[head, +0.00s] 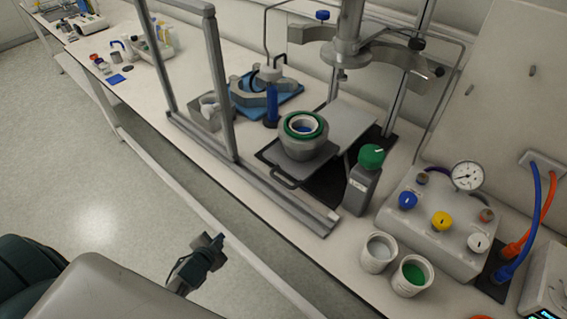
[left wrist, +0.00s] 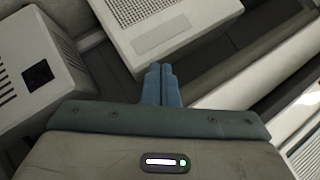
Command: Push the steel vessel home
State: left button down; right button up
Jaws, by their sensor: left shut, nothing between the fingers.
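The steel vessel (head: 303,148), a squat grey pot with a green ring and a white inner rim, stands upright on a dark carrier plate with a front handle (head: 282,178). The plate sits in front of and below the steel reactor head (head: 343,52), which hangs on posts with open clamp halves at its sides. My left gripper (head: 212,246) is out in front of the bench edge, well apart from the vessel. In the left wrist view its blue-grey fingers (left wrist: 162,85) are together and empty. My right gripper is not in view.
A framed upright shield (head: 222,80) stands left of the vessel. A valve box with a gauge (head: 445,225) and two cups (head: 378,252) are further right. The bench front strip is mostly clear.

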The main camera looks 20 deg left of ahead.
pick_arm(q)
jog(key=w+d+r+m+t+h+b, duration=0.1)
jog(key=w+d+r+m+t, duration=0.15)
jog(key=r, duration=0.85)
jog(key=w+d+r+m+t+h, duration=0.2)
jog(key=w+r+m+t, duration=0.15)
jog(key=r, duration=0.75)
jog(key=m+g+h+p, duration=0.2)
jog(key=m+h+p, duration=0.3)
jog(key=m+h, duration=0.9)
send_near(298, 153)
jog(key=shift+m+y, duration=0.8)
jog(key=d, duration=0.1)
jog(key=d+r, duration=0.1)
jog(key=d, duration=0.1)
jog(key=d+r, duration=0.1)
jog(key=shift+d, duration=0.2)
jog(key=w, duration=0.2)
jog(key=shift+w+a+r+p, duration=0.15)
jog(key=shift+w+p, duration=0.1)
jog(key=shift+p, duration=0.1)
jog(key=shift+w+a, duration=0.1)
jog(key=shift+w, duration=0.45)
